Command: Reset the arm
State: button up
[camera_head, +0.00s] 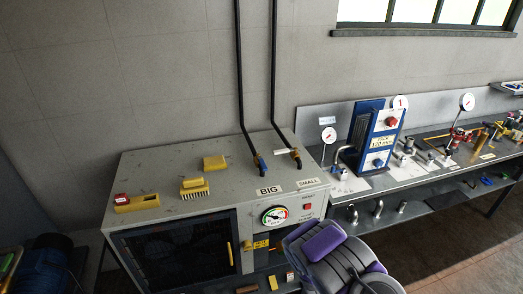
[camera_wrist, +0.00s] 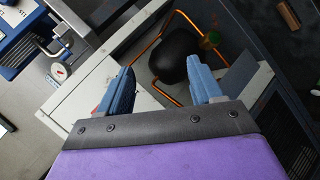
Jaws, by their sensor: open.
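My arm shows in the head view at the bottom, right of centre, with purple and dark grey parts, in front of the grey cabinet's (camera_head: 140,170) right side. Its fingertips cannot be made out there. In the wrist view my gripper (camera_wrist: 160,86) has its two blue fingers wide apart, with nothing held between them. Beyond the fingers are a black rounded shape (camera_wrist: 180,55) and an orange bent bar (camera_wrist: 152,42). How far these are from the fingers is hard to tell.
Yellow blocks and a yellow brush (camera_head: 194,188) lie on the cabinet top. Two black pipes (camera_head: 241,75) run up the wall. A gauge (camera_head: 274,215) is on the cabinet front. A bench at right carries a blue panel (camera_head: 366,130) and several fittings. Brown floor (camera_head: 460,255) is open at lower right.

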jog(key=d+r+m+g+h, duration=0.2)
jog(key=d+r+m+h, duration=0.1)
jog(key=d+r, duration=0.5)
jog(key=s+r+m+g+b, duration=0.2)
jog(key=s+r+m+g, duration=0.25)
jog(key=s+r, duration=0.5)
jog(key=s+a+r+m+g+y+b, duration=0.1)
jog(key=s+a+r, duration=0.4)
jog(key=s, duration=0.6)
jog(key=s+a+r+m+g+y+b, duration=0.1)
jog(key=s+a+r, duration=0.4)
jog(key=s, duration=0.7)
jog(key=s+a+r+m+g+y+b, duration=0.1)
jog(key=s+a+r+m+g+y, duration=0.1)
jog(key=s+a+r+g, duration=0.2)
jog(key=s+a+r, duration=0.1)
jog(key=s+r, duration=0.2)
jog(key=s, duration=0.4)
jog(key=shift+s, duration=0.2)
